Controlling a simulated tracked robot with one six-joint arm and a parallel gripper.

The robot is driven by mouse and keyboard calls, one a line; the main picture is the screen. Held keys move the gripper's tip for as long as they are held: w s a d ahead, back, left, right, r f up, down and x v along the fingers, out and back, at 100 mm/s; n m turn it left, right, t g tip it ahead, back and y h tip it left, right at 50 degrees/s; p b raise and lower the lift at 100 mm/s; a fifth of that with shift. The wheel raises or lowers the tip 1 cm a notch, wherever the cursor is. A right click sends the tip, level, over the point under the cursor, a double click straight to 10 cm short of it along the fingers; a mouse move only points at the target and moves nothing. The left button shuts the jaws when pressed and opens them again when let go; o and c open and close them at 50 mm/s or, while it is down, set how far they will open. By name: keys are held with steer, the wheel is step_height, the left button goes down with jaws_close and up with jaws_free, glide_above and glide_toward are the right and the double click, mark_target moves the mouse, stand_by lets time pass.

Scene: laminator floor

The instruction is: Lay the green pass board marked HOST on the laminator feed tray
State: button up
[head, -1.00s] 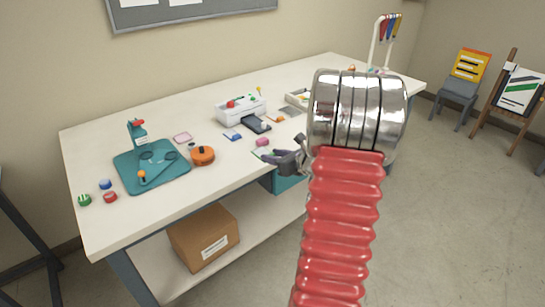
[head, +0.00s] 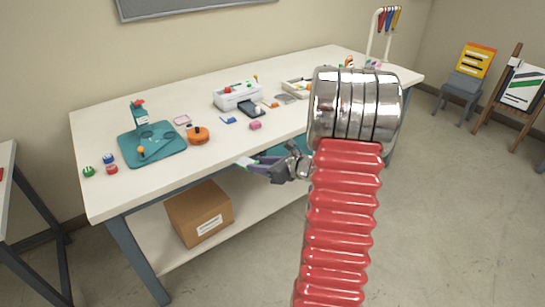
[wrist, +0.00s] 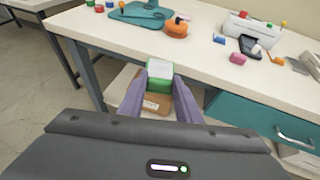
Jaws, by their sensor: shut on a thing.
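My gripper (head: 262,164) is shut on a small green board with a white band (wrist: 158,77); its purple fingers pinch the two sides. The board also shows at the fingertips in the head view (head: 243,162). Its marking is too small to read. The gripper holds it clear of the table, in front of the front edge. A white machine (head: 238,95) with red and green knobs, probably the laminator, stands farther back on the table. A dark flat piece (head: 252,109) lies in front of it; I cannot tell whether it is the feed tray.
On the white table (head: 100,198), a pink block (head: 255,125), a blue piece (head: 228,120) and an orange round tool (head: 198,135) lie near the front. A teal mat (head: 130,151) is left. A cardboard box (head: 198,212) sits on the lower shelf. Floor in front is clear.

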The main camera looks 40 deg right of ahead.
steer(key=a+f+n+g+y, duration=0.1)
steer(key=a+f+n+y, duration=0.2)
steer(key=a, duration=0.8)
steer(key=a+f+n+g+y, duration=0.2)
steer(key=a+f+n+y, duration=0.1)
steer(key=a, duration=0.8)
steer(key=a+f+n+g+y, duration=0.2)
steer(key=a+f, duration=0.1)
steer(key=a, duration=0.8)
steer(key=shift+w+a+f+n+y, duration=0.25)
steer(key=shift+w+f+n+y, duration=0.05)
steer(key=shift+f+n+y, duration=0.1)
steer(key=shift+a, duration=0.1)
